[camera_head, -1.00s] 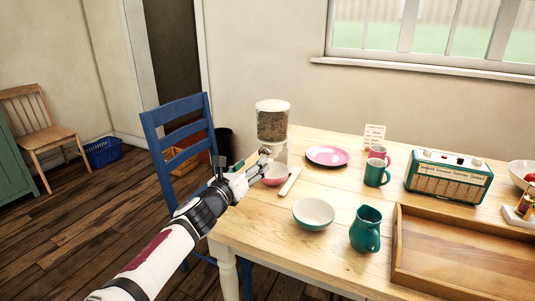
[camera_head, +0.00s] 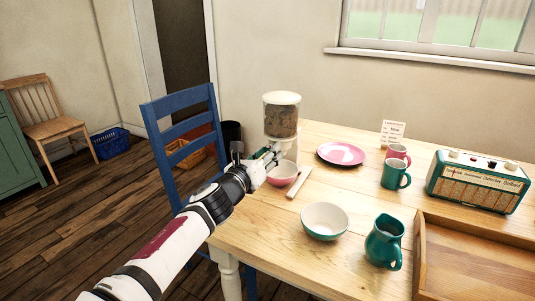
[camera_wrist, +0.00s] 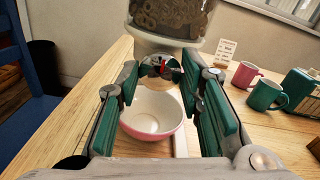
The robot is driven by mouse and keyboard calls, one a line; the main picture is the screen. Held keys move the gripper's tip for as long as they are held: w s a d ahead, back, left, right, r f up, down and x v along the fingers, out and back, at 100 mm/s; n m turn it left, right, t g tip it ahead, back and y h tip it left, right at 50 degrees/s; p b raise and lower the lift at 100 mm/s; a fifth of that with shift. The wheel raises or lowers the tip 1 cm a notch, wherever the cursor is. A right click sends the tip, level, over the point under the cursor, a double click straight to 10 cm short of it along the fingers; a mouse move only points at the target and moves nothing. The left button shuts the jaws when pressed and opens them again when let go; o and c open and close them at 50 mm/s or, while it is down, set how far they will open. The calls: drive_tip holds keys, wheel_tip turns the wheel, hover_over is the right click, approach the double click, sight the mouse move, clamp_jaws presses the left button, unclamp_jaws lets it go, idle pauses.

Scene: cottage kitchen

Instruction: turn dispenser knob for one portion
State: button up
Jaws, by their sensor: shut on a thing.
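The dispenser (camera_head: 281,114) has a clear hopper of brown pieces on a white base and stands at the table's back left corner. Its hopper bottom (camera_wrist: 168,35) shows at the top of the wrist view. My gripper (camera_head: 272,153) reaches its front. In the wrist view my gripper (camera_wrist: 159,78) has its green-padded fingers closed around the knob (camera_wrist: 158,66), a small greyish round piece with a red mark, partly hidden by the fingertips. A pink bowl (camera_head: 284,175), white inside, stands below the knob; it looks empty in the wrist view (camera_wrist: 150,112).
A pale flat stick (camera_head: 299,183) lies right of the pink bowl. A pink plate (camera_head: 341,153), two mugs (camera_head: 396,173), a green bowl (camera_head: 325,220), a green jug (camera_head: 384,243), a radio (camera_head: 479,183) and a tray (camera_head: 420,250) share the table. A blue chair (camera_head: 183,106) stands left.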

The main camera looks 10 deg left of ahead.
drive_tip(key=shift+c, duration=0.9)
drive_tip(key=m, duration=2.2)
drive_tip(key=shift+s+d+f+b, duration=0.1)
drive_tip(key=shift+d+f+b, duration=0.1)
drive_tip(key=shift+f+b, duration=0.1)
